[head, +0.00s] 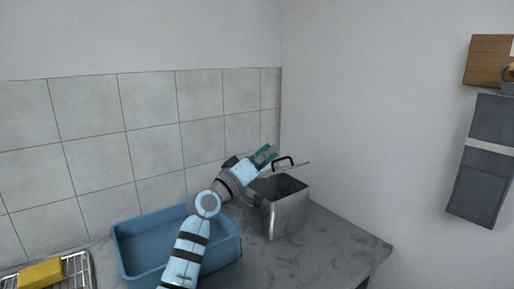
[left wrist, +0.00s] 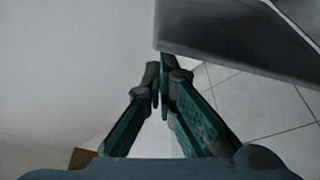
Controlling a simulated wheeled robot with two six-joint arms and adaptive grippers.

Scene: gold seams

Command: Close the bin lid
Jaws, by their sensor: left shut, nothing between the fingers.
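The bin (head: 287,212) is a grey metal box on the counter in the corner. Its lid (head: 292,168) is open, raised at the back, with a black handle (head: 284,161) on it. The dark inside of the bin shows. My left gripper (head: 267,152) is shut and empty, up beside the left part of the raised lid. In the left wrist view the shut fingers (left wrist: 160,80) are close to the edge of a dark grey panel (left wrist: 240,30), which looks like the lid; I cannot tell whether they touch. My right gripper is not in view.
A blue tub (head: 133,262) stands left of the bin, partly behind my left arm. A yellow sponge (head: 40,273) lies on a wire rack (head: 77,268) at the far left. The counter (head: 335,243) is clear right of the bin. A grey cloth (head: 481,165) hangs on the right wall.

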